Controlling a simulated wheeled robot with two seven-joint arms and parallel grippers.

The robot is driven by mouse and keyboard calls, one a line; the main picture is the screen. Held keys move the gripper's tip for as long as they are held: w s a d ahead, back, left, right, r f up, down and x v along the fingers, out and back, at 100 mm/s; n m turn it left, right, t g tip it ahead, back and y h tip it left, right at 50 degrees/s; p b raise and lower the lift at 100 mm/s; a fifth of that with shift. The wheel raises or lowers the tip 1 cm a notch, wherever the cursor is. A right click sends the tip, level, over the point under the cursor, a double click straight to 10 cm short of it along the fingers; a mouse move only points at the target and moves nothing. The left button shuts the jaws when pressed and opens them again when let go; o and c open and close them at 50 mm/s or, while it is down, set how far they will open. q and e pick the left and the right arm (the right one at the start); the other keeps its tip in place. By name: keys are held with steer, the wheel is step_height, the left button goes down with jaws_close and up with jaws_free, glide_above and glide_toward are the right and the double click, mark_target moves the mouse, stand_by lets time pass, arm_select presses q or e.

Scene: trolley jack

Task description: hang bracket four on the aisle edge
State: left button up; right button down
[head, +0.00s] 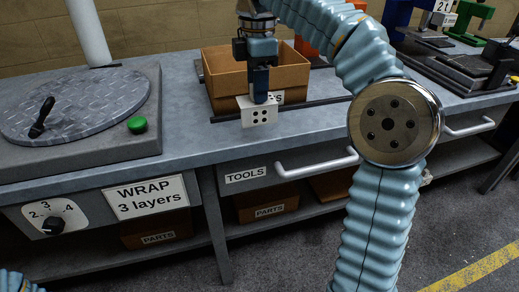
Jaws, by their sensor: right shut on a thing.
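Bracket four (259,114) is a small pale block with four dark dots on its front face. My right gripper (260,92) points down, its jaws shut on the top of the bracket. The bracket is in front of the brown bin, level in the picture with a dark rail (317,101) on the bench. I cannot tell whether it touches the rail or hangs above it. The bench's front edge (290,148), facing the floor, runs below it. My left gripper is out of view; only a bit of my left arm shows at the lower left corner.
The brown bin (292,73) stands behind the bracket, its label partly hidden. A turntable (75,105) with a green button (137,125) is at left. Drawer handles (317,166) stick out below the bench edge. My right arm covers much of the right side.

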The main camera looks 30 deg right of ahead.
mark_target(258, 136)
step_height(258, 136, down, 9)
steer(key=shift+s+f+b, duration=0.1)
steer(key=shift+b, duration=0.55)
steer(key=shift+f, duration=0.2)
steer(key=c, duration=0.8)
jaws_free()
steer(key=shift+c, duration=0.2)
